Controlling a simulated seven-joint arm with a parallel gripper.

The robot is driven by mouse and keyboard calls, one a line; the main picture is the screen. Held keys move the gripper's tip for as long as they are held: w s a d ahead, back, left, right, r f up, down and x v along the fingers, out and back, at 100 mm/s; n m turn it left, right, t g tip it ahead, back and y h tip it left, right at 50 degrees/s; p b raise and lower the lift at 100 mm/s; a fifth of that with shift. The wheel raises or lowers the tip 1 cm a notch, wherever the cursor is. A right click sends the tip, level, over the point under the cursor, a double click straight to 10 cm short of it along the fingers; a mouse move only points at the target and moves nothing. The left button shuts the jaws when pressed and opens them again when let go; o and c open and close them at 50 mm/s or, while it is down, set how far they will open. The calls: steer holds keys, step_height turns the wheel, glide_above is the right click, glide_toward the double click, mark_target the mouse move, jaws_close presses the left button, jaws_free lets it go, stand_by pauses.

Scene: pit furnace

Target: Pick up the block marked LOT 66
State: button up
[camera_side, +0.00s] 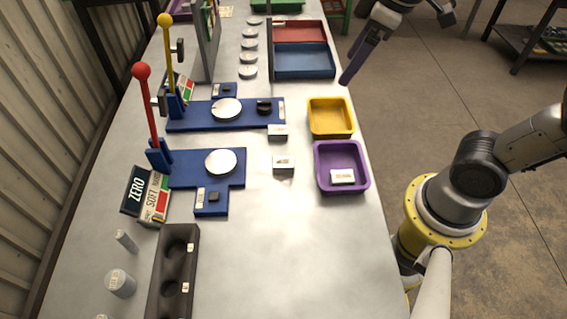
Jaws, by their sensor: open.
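Small pale blocks with dark markings sit on the bench. One block (284,163) stands right of the nearer blue base, and another block (278,132) stands just behind it. A third labelled piece (342,177) lies inside the purple tray (320,184). The markings are too small to read, so I cannot tell which is LOT 66. My gripper (366,50) is at the top right, beyond the bench's right edge and well away from these blocks. It is open, with nothing visible held; part of it is cut off by the frame top.
A yellow tray (330,117) adjoins the purple one. Blue bases (180,165) carry round silver plates and upright levers with red (142,71) and yellow (165,20) knobs. A dark holed rack (170,285) and grey cylinders stand front left. The front bench centre is clear.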

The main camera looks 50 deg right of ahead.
steer(key=w+a+f+n+g, duration=0.3)
steer(key=w+a+f, duration=0.3)
steer(key=w, duration=0.1)
steer(key=g, duration=0.1)
glide_above(283, 162)
step_height(283, 162, down, 5)
steer(key=shift+n, duration=0.4)
steer(key=f, duration=0.7)
steer(key=shift+s+d+f, duration=0.2)
steer(key=shift+f, duration=0.2)
steer(key=shift+w+a+f, duration=0.1)
steer(key=shift+f, duration=1.3)
steer(key=shift+w+a+f, duration=0.1)
steer(key=shift+f, duration=1.3)
jaws_close()
steer(key=shift+r, duration=0.1)
